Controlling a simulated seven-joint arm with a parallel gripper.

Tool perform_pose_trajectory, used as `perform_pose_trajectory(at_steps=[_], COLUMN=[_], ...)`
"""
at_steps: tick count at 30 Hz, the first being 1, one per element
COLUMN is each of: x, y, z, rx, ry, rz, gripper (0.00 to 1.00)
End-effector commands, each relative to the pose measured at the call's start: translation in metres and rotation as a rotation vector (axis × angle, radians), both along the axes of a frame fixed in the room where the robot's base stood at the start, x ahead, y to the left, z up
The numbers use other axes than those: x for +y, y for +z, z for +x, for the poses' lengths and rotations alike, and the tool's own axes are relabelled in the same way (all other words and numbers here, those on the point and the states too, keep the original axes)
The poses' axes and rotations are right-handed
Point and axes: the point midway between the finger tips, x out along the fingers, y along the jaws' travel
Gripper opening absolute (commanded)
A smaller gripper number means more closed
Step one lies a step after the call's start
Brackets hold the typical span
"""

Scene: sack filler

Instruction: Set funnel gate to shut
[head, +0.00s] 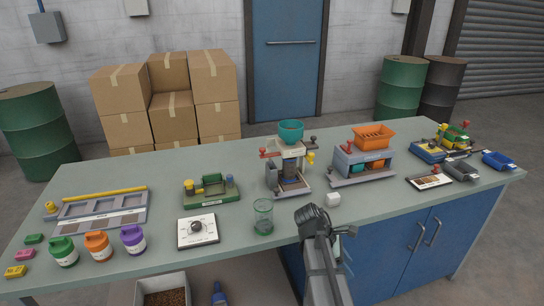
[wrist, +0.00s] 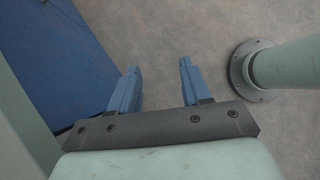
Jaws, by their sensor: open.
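The sack filler stands near the middle of the table in the head view, with a teal funnel (head: 291,131) on top of a pale frame (head: 287,155). A red knob (head: 264,153) sticks out at its left, and a dark knob (head: 313,139) and a yellow knob (head: 311,158) at its right. Which of them works the gate, and how the gate is set, I cannot tell. My gripper (wrist: 158,88) is open and empty in the wrist view, with floor between its fingers. In the head view my arm is at the table's front edge, well short of the filler; the fingers are not clear there.
A dial plate (head: 197,231) lies front left. A blue cabinet (wrist: 65,50) is beside my gripper.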

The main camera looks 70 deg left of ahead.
Motion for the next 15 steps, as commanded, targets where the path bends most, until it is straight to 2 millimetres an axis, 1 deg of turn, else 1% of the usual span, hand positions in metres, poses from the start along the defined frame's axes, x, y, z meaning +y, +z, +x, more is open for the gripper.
perform_pose_trajectory(at_steps=[1, 3, 5, 6, 8, 9, 12, 15], x=[0.019, 0.038, 0.053, 0.062, 0.073, 0.080, 0.092, 0.103], y=[0.018, 0.042, 0.063, 0.077, 0.096, 0.108, 0.135, 0.159], z=[-0.020, -0.045, -0.068, -0.083, -0.105, -0.119, -0.151, -0.179], rx=[-0.005, -0.013, -0.018, -0.024, -0.029, -0.034, -0.043, -0.056], ry=[0.051, 0.119, 0.174, 0.210, 0.261, 0.290, 0.359, 0.414], rz=[-0.006, -0.019, -0.031, -0.039, -0.050, -0.057, -0.073, -0.087], gripper=[0.48, 0.48, 0.48, 0.48, 0.48, 0.48, 0.48, 0.48])
